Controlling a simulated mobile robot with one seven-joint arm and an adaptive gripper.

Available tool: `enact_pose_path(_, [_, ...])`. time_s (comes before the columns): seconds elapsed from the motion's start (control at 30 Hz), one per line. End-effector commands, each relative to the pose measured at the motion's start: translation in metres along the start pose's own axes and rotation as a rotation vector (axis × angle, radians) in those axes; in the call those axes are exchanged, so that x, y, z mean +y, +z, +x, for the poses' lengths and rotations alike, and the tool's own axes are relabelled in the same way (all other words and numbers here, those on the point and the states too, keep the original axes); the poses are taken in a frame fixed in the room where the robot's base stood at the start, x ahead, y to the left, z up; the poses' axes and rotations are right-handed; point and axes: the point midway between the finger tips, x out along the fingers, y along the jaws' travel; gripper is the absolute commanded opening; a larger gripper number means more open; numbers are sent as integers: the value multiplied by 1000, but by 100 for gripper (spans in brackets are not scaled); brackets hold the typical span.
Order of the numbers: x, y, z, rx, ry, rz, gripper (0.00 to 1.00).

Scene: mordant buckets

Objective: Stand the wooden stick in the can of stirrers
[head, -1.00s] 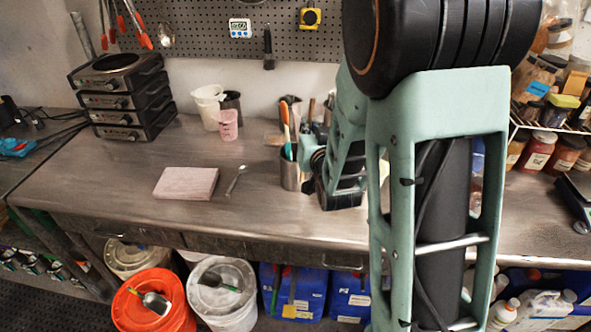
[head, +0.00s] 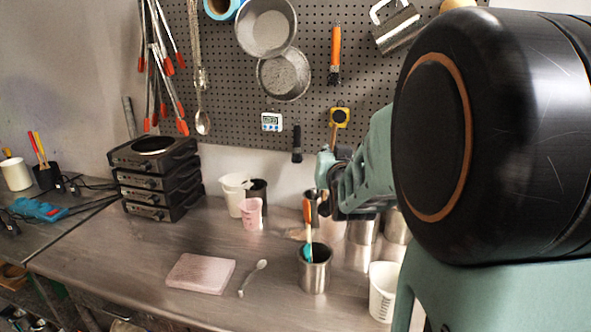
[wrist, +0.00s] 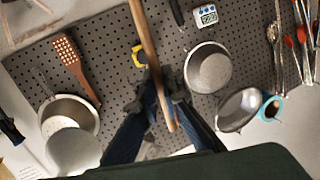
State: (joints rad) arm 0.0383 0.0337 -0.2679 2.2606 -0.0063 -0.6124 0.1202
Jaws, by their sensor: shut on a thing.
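The wooden stick (wrist: 149,45) is a long tan rod, seen in the wrist view running from the top edge down between the fingers. My gripper (wrist: 153,100) is shut on it. In the head view my gripper (head: 334,200) is above the bench, and a short tan piece, probably the stick's upper part (head: 333,138), shows above it. The can of stirrers (head: 314,276) is a steel can on the bench, below and slightly left of my gripper. It holds stirrers with orange and teal parts. The stick's lower end is not clear in the head view.
Several metal cans (head: 360,252) stand behind and right of the can, and a white beaker (head: 383,293) stands in front right. A pink block (head: 201,272) and a white spoon (head: 253,277) lie to the left. Pink and white cups (head: 251,213) stand behind. A pegboard with tools rises behind.

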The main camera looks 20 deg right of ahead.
Motion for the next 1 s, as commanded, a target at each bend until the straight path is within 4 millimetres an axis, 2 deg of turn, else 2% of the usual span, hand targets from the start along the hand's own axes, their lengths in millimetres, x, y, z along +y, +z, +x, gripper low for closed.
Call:
enact_pose_path(0.1, [8, -8, -1, 3, 13, 2, 0])
enact_pose_path(0.27, [11, -3, -1, 2, 17, 2, 0])
enact_pose_path(1.0, [20, 69, 10, 1, 16, 2, 0])
